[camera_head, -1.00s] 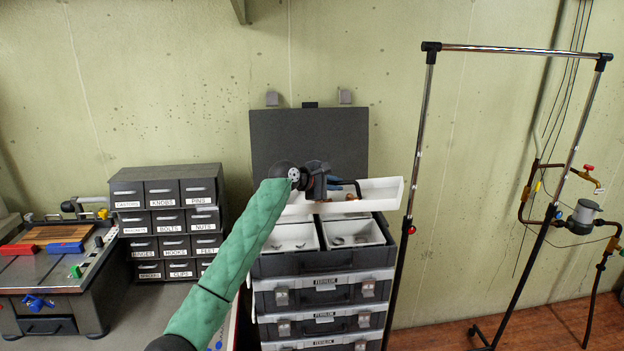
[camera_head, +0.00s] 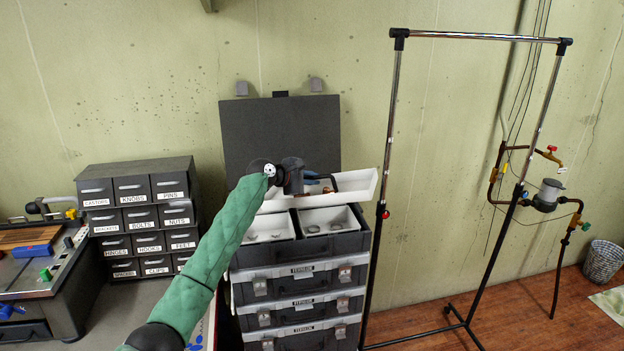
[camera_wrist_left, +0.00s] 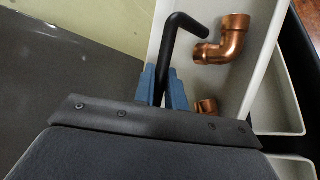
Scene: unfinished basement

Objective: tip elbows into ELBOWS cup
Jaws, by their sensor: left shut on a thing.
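My left gripper (camera_head: 312,179) is above the top of the stacked toolbox. Its blue fingers (camera_wrist_left: 163,88) are shut on a black bent handle (camera_wrist_left: 181,28) in the left wrist view. The handle goes with a long white tray (camera_head: 362,181), which sits above the toolbox's open compartments. In the left wrist view the tray holds a copper elbow (camera_wrist_left: 232,42) and a second copper piece (camera_wrist_left: 206,106), partly hidden by the gripper. In the head view the tray's contents are mostly hidden. No cup marked ELBOWS can be made out. My right gripper is not in view.
The toolbox (camera_head: 302,290) has a raised dark lid (camera_head: 280,125) and white bins (camera_head: 330,218) holding small parts. A chrome rack (camera_head: 392,130) stands close to the tray's right end. Labelled drawers (camera_head: 135,222) stand at left. Pipes (camera_head: 525,200) and a wire basket (camera_head: 603,262) are at right.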

